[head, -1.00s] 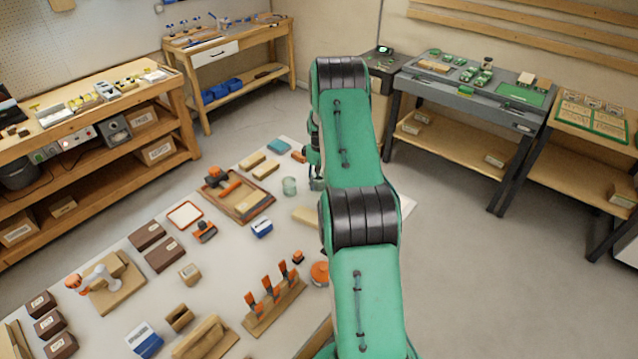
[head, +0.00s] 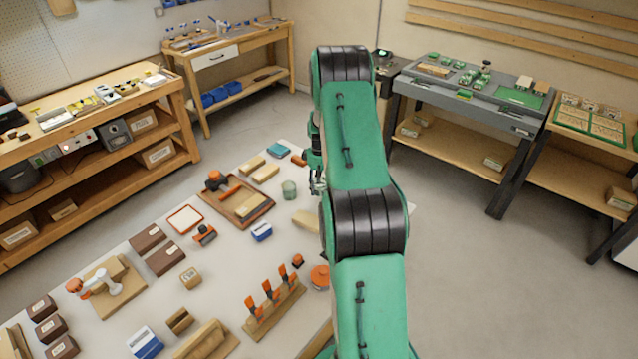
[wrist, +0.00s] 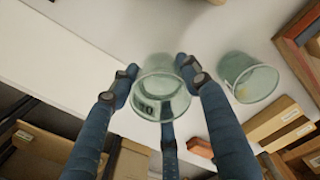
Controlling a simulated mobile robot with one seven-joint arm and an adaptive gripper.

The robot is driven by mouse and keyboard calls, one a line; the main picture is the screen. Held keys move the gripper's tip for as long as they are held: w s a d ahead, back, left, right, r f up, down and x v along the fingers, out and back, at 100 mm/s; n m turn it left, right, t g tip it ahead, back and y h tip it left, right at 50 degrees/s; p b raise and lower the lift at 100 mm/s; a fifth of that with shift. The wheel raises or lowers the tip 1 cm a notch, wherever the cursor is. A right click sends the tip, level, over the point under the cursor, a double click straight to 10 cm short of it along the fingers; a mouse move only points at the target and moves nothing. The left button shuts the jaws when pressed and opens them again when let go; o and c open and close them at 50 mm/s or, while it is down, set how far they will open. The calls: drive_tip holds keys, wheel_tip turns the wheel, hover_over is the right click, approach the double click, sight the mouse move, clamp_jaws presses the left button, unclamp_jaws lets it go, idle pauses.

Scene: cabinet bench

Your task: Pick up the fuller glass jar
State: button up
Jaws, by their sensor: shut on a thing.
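My gripper (wrist: 158,82) has dark blue fingers closed around a clear greenish glass jar (wrist: 162,98) in the wrist view. A dark marking shows through the held jar's glass. A second glass jar (wrist: 247,80) stands on the white bench top to its right, apart from the fingers, with a small yellowish patch in it. In the head view this second jar (head: 289,189) stands just left of my arm. My gripper (head: 318,184) is mostly hidden by the arm there, and the held jar cannot be made out. I cannot tell the fill levels clearly.
The white bench (head: 110,292) carries a wooden tray (head: 228,212), a blue-and-white box (head: 262,232), wooden blocks (head: 265,174) and a rack of orange-handled tools (head: 274,305). In the wrist view, wooden blocks (wrist: 275,118) lie near the second jar.

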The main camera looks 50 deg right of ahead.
drive_tip(key=shift+s+a+r+p, duration=0.2)
drive_tip(key=shift+s+a, duration=1.15)
drive_tip(key=shift+s, duration=0.05)
drive_tip(key=shift+s+a+r+p, duration=0.15)
drive_tip(key=shift+s+a, duration=1.15)
drive_tip(key=shift+s, duration=0.1)
drive_tip(key=shift+s+a+r+p, duration=0.2)
drive_tip(key=shift+s+a, duration=1.15)
drive_tip(key=shift+s, duration=0.05)
drive_tip(key=shift+s+a, duration=0.1)
drive_tip(key=shift+a, duration=0.1)
